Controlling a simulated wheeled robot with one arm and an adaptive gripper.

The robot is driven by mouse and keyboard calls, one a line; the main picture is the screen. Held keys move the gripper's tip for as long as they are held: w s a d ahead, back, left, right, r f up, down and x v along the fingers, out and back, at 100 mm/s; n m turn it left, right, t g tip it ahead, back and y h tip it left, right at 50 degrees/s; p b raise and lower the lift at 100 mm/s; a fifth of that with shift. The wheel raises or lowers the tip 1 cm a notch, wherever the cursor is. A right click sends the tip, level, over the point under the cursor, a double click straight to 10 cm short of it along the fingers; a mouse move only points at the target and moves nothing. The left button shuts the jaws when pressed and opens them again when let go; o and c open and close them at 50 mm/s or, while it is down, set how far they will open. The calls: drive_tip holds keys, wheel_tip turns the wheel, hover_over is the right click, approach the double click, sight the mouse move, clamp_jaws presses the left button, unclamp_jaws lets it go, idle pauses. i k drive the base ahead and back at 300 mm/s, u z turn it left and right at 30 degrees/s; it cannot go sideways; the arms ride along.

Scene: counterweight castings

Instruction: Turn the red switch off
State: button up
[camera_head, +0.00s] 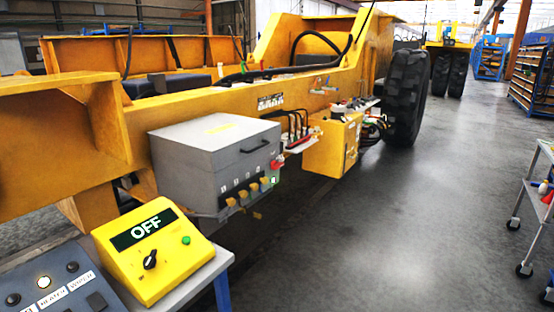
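A yellow control box (190,262) stands at the lower left with a black panel reading "OFF" (145,229). On its sloped face are a black rotary knob (150,260) and a green round button (186,240). I see no clearly red switch on this box. A small red part (276,164) shows at the right edge of the grey box, too small to identify. My gripper is not in view.
A grey control panel (55,285) with knobs and labels is beside the yellow box. A grey box (205,160) with a handle is mounted on a large yellow vehicle frame (190,100). A cart (530,215) stands at right. The floor (400,230) between is clear.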

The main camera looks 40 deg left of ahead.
sight(275, 165)
drive_tip(key=u, duration=0.5)
drive_tip(key=i, duration=1.55)
drive_tip(key=u, duration=1.95)
drive_tip(key=i, duration=0.85)
drive_tip(key=u, duration=0.9)
